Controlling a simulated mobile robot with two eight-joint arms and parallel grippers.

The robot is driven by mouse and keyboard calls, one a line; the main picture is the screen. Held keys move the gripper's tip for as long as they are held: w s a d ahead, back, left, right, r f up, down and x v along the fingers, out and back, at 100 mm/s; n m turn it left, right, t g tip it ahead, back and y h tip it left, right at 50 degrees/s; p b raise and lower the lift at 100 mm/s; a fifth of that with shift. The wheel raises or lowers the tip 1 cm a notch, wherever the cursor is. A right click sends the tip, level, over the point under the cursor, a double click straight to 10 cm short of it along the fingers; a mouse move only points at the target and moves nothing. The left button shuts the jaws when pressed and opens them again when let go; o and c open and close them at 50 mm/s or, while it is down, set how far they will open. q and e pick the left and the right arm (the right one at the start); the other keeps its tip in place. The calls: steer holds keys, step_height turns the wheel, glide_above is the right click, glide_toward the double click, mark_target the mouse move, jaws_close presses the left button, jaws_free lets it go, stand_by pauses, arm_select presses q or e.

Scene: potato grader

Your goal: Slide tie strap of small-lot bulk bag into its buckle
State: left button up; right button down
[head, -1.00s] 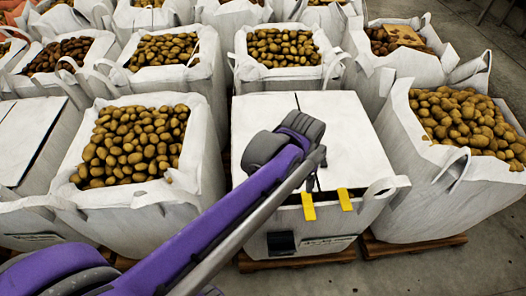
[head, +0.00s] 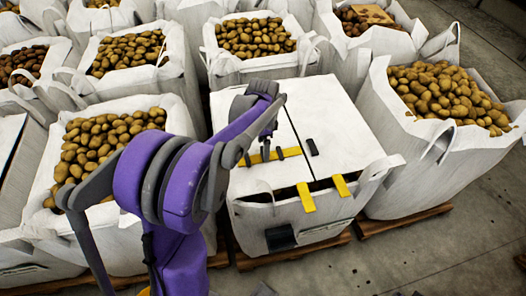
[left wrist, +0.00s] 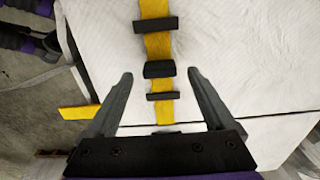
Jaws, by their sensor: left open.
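The small-lot bulk bag (head: 345,120) is white, with a flat top of two flaps meeting at a seam. A yellow tie strap (head: 262,158) lies across the left flap; in the left wrist view the strap (left wrist: 158,46) passes three black bars, the thickest being the middle bar (left wrist: 160,69). I cannot tell which is the buckle. A separate black piece (head: 312,146) lies on the right flap. My left gripper (left wrist: 160,73) is open, its fingers on either side of the strap, apart from it. In the head view it is partly hidden behind its own arm. My right gripper is not in view.
Two yellow strap ends, one left (head: 306,197) and one right (head: 341,186), hang over the bag's front edge. Open bags of potatoes crowd around, including a right bag (head: 385,150) and a left bag (head: 40,160). Concrete floor (head: 450,235) is clear at lower right.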

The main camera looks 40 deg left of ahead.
arm_select(q)
steer(key=shift+f, duration=1.6)
jaws_close()
